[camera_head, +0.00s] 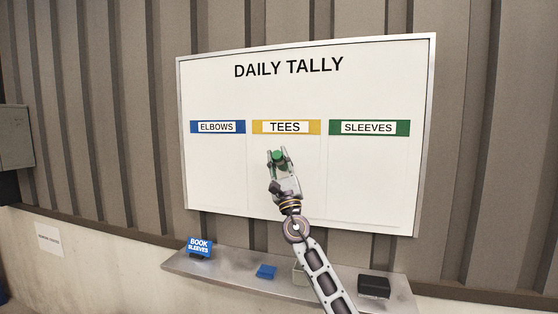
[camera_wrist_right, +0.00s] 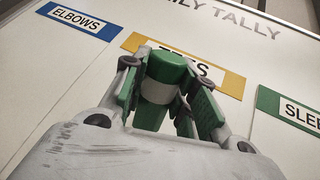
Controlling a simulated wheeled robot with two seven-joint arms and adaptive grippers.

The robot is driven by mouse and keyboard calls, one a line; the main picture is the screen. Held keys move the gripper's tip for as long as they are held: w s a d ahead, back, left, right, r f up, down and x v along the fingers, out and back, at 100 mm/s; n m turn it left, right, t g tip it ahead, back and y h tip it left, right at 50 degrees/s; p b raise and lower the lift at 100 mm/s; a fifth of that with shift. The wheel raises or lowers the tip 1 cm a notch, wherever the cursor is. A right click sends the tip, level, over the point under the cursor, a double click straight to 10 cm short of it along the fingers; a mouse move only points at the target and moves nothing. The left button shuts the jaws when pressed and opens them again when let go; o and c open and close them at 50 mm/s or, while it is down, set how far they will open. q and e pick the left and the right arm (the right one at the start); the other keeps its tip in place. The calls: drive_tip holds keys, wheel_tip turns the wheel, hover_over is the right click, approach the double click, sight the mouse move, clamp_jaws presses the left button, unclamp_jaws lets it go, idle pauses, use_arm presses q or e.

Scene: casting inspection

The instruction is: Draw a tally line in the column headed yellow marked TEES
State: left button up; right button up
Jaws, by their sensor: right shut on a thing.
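The white DAILY TALLY board (camera_head: 215,175) hangs on the wall with three headed columns. The yellow TEES header (camera_head: 286,127) is in the middle, between the blue ELBOWS header (camera_head: 217,127) and the green SLEEVES header (camera_head: 368,128). My right gripper (camera_head: 279,160) is in front of the TEES column, below its header. It is shut on a green and white marker (camera_wrist_right: 162,88), which also shows as a green end in the head view (camera_head: 279,155). I cannot tell whether the marker's tip touches the board. No line shows in the columns. My left gripper is out of view.
A metal shelf (camera_head: 225,268) runs below the board.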

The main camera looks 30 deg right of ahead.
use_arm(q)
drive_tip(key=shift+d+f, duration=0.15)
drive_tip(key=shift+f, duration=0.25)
use_arm(e)
drive_tip(key=shift+f, duration=0.45)
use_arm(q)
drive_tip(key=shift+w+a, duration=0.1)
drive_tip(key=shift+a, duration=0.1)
use_arm(e)
drive_tip(key=shift+a, duration=0.1)
drive_tip(key=shift+s+a+r+p, duration=0.15)
drive_tip(key=shift+s+a+p, duration=0.6)
drive_tip(key=shift+a, duration=0.2)
use_arm(q)
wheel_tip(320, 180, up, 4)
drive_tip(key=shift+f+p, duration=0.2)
drive_tip(key=shift+p, duration=0.65)
use_arm(e)
drive_tip(key=s+a, duration=0.2)
drive_tip(key=shift+s+a, duration=0.2)
drive_tip(key=shift+a, duration=0.15)
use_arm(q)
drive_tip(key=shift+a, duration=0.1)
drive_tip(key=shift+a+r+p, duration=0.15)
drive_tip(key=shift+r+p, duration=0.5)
use_arm(e)
drive_tip(key=shift+s+a, duration=1)
drive_tip(key=shift+a, duration=0.15)
